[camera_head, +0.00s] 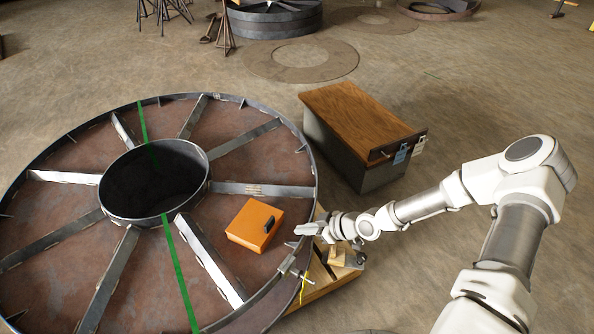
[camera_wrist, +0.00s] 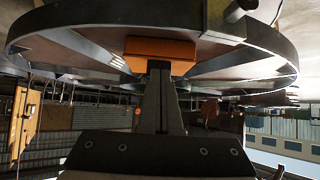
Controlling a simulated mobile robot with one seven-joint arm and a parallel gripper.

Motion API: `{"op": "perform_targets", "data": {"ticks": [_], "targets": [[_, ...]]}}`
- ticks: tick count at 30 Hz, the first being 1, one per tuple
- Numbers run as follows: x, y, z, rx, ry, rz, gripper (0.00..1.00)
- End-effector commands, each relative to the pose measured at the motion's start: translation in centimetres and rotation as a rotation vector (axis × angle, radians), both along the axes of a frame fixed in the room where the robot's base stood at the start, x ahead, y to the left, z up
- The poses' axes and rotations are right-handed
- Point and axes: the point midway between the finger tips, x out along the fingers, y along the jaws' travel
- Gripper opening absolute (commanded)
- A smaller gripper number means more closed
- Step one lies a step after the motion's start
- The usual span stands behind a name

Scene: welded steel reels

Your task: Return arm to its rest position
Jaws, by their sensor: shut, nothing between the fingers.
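My white arm reaches in from the right in the head view and is still stretched out. My gripper (camera_head: 298,230) is at the right rim of the large steel reel (camera_head: 235,195), just right of the orange box (camera_head: 255,224). The box has a dark handle and lies on the reel's brown face between two spokes. In the wrist view, my gripper's dark fingers (camera_wrist: 160,72) are together and empty. They point toward the orange box (camera_wrist: 150,48), overlapping its lower edge in the picture; I cannot tell the gap.
A wood-topped cabinet (camera_head: 365,115) with tags stands behind my arm. Wooden blocks (camera_head: 342,257) and a clamp (camera_head: 290,268) are by the reel's rim, below my gripper. More reels (camera_head: 272,20) and metal stands (camera_head: 160,12) are at the back.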

Motion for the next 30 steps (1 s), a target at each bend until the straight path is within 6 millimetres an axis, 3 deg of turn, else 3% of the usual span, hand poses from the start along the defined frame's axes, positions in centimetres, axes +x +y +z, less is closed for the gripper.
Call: {"op": "perform_targets", "data": {"ticks": [8, 14, 23, 30], "targets": [[0.0, -0.5, 0.2, -0.029, 0.010, 0.002, 0.00], [0.0, -3.8, 1.5, -0.196, 0.067, -0.007, 0.00], [0.1, -10.1, 6.9, -0.482, 0.152, -0.120, 0.00], [-0.3, -14.0, 13.5, -0.647, 0.181, -0.276, 0.00]]}}
